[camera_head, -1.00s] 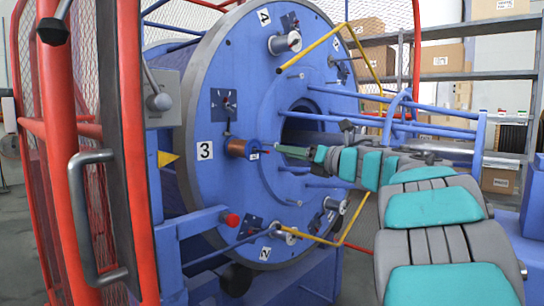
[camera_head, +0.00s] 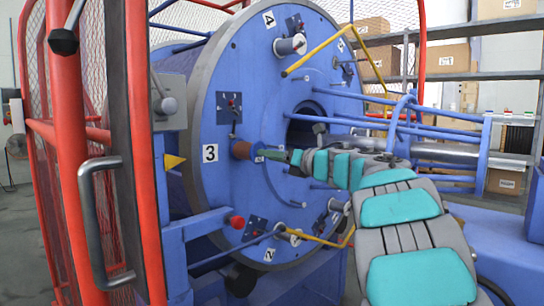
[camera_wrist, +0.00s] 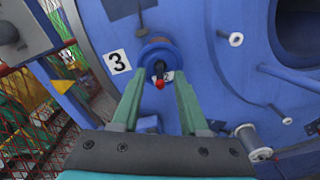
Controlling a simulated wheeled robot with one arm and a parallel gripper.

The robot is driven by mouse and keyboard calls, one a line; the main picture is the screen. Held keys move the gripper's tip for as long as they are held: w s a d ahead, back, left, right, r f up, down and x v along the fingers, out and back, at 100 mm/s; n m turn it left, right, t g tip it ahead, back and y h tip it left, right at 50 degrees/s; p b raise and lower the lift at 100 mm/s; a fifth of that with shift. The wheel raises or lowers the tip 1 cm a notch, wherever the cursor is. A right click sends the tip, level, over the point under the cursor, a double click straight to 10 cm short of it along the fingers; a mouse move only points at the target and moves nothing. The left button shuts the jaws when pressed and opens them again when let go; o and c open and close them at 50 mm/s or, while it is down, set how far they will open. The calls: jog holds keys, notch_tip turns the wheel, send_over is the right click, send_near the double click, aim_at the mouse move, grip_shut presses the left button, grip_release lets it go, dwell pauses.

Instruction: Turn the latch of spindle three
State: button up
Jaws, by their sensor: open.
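Spindle three (camera_head: 241,150) sits on the blue disc (camera_head: 262,100) beside the white "3" label (camera_head: 210,153). In the wrist view, spindle three (camera_wrist: 159,53) shows a blue flange with a dark latch (camera_wrist: 159,68) at its centre, ending in a red tip (camera_wrist: 159,85). My gripper (camera_head: 261,155) is close in front of the spindle. In the wrist view, my gripper (camera_wrist: 158,84) has its green fingers open, one on each side of the red tip. I see no contact, and the exact depth gap is unclear. In the head view my fingers partly hide the spindle end.
A yellow bent bar (camera_head: 318,52) runs above my arm, and blue rods (camera_head: 385,117) extend from the disc on the right. A red mesh guard with a grey handle (camera_head: 90,225) stands at the left. Another spindle (camera_wrist: 252,142) is at lower right.

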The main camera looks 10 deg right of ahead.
jog(key=shift+c, duration=0.3)
grip_shut()
jog(key=shift+f+b, duration=0.2)
jog(key=shift+b, duration=0.35)
